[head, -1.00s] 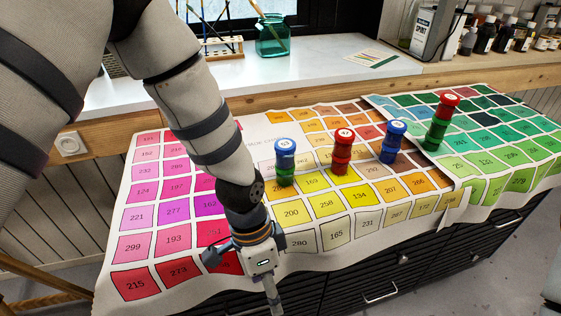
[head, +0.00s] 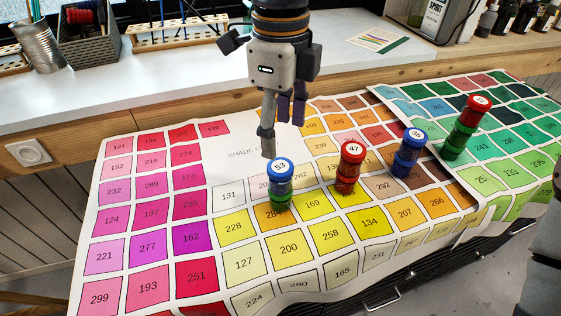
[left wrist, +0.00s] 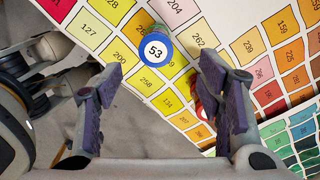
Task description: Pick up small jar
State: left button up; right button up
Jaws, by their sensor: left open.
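Several small jar-like columns with numbered lids stand on the colour chart (head: 150,245). The one marked 53 (head: 280,185) has a blue top and a green lower part. To its right are a red one marked 47 (head: 348,166), a blue one marked 35 (head: 407,153) and a red-topped one with a green base (head: 463,128). My left gripper (head: 279,122) is open and empty, pointing down just behind and above the 53 jar. In the left wrist view, the 53 lid (left wrist: 156,50) shows between and beyond the open fingers (left wrist: 162,62). A red jar (left wrist: 203,108) is mostly hidden by one finger.
A white counter (head: 180,75) runs behind the chart, with a dark basket (head: 93,45) and a tin can (head: 40,47) at left. The chart's left side is clear.

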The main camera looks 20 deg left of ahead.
aim_at(281, 167)
pick_arm(q)
jog(key=f, duration=0.9)
jog(key=shift+s+d+f, duration=0.15)
jog(key=shift+s, duration=0.15)
jog(key=c, duration=1.3)
